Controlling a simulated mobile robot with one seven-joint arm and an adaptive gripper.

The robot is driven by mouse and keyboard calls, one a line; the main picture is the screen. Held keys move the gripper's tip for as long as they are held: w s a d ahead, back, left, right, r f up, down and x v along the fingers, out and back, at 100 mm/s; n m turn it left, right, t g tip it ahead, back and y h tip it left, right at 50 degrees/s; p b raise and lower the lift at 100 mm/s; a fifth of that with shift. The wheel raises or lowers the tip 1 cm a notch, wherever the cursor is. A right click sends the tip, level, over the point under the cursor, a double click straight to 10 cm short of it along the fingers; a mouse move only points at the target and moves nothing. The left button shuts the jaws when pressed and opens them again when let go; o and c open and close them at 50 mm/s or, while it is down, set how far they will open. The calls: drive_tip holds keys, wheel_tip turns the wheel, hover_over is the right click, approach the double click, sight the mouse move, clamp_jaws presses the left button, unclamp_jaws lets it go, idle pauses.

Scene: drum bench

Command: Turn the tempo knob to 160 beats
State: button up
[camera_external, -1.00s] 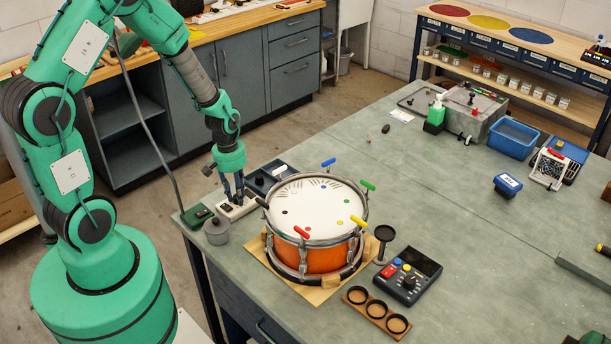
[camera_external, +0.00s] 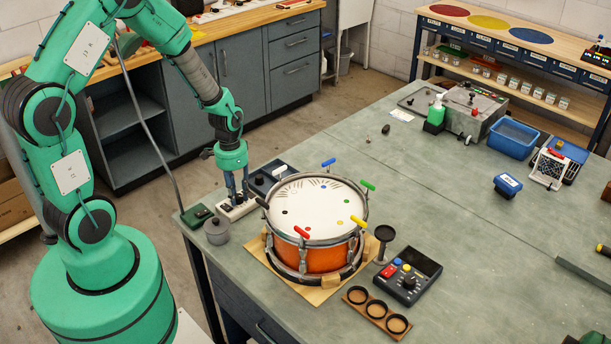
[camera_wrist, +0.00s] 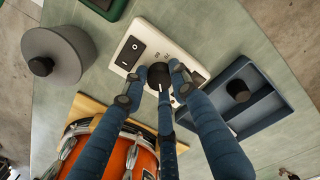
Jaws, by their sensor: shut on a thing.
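The cream control box (camera_external: 224,213) stands on the bench left of the drum. The wrist view shows it from above (camera_wrist: 137,35), with a dark rocker switch (camera_wrist: 130,51) and a black knob (camera_wrist: 158,75) bearing a pale pointer line. My gripper (camera_external: 239,201) points down at the box. In the wrist view my gripper's blue fingers (camera_wrist: 153,84) are around the black knob and shut on it. The fingers hide part of the knob and of the box face.
An orange drum (camera_external: 325,255) with coloured tension handles stands close on the right. A grey lidded pot (camera_external: 217,231), a green box (camera_external: 197,216) and a dark blue tray (camera_external: 262,182) crowd the cream box. The bench beyond the drum has free room.

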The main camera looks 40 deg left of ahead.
drive_tip(key=m, duration=0.3)
drive_tip(key=shift+w+m, duration=0.2)
drive_tip(key=shift+m, duration=0.2)
drive_tip(key=m, duration=0.4)
drive_tip(key=shift+m, duration=0.3)
drive_tip(key=m+p, duration=0.1)
drive_tip(key=m, duration=0.3)
drive_tip(key=shift+r, duration=0.1)
drive_tip(key=shift+d+m+y+p, duration=0.1)
drive_tip(key=shift+m+y+p, duration=0.35)
drive_tip(key=shift+m, duration=1.65)
drive_tip(key=o, duration=0.9)
drive_tip(key=shift+s, duration=0.1)
